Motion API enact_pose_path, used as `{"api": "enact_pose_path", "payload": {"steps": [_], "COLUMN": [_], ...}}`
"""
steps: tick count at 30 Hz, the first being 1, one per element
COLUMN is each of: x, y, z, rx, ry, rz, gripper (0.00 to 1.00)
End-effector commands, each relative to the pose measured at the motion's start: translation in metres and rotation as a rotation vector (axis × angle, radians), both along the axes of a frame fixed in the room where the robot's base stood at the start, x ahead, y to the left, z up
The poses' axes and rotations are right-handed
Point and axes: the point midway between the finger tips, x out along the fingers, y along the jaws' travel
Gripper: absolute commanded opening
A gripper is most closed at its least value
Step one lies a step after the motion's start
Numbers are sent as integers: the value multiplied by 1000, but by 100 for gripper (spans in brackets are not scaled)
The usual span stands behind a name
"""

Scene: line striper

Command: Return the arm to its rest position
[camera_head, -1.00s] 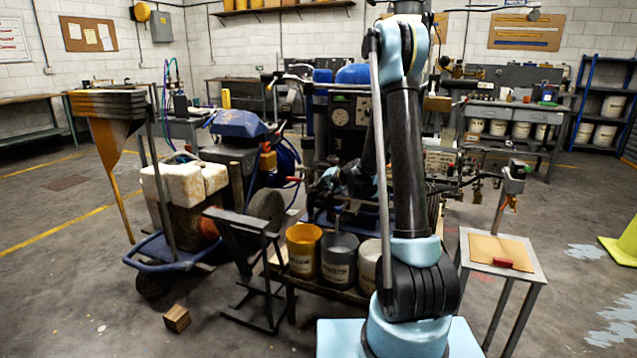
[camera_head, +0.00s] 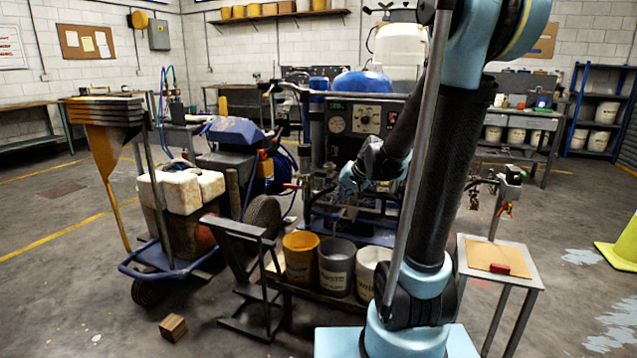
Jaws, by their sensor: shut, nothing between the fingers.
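My arm (camera_head: 432,190) rises from its light blue base (camera_head: 405,335) at the lower middle right. Its elbow is cut off by the top edge of the picture. The dark forearm (camera_head: 404,130) slopes down and left from there to the wrist (camera_head: 370,165). My gripper (camera_head: 341,205) hangs small below the wrist, in front of the striper machine (camera_head: 358,117) and above the buckets. It is shut, with nothing seen in it. Its fingertips are hard to make out against the machine's dark pipes, and I cannot tell whether it touches them.
Buckets, yellow (camera_head: 300,262), grey (camera_head: 337,270) and white (camera_head: 370,272), stand on a low shelf. A small stand (camera_head: 500,263) with a red block (camera_head: 500,269) is right of my arm. A cart (camera_head: 165,252) stands left and a wooden block (camera_head: 173,327) lies on open floor.

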Motion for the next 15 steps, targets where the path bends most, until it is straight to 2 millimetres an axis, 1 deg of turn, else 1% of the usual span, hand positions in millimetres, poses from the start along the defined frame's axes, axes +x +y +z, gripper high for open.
{"api": "enact_pose_path", "payload": {"steps": [1,8,15], "x": [-14,-72,-132], "y": [-5,-29,-54], "z": [0,-2,-10], "rx": [-21,-120,-222], "ry": [10,57,111], "rz": [5,30,52], "gripper": [0,0,0]}}
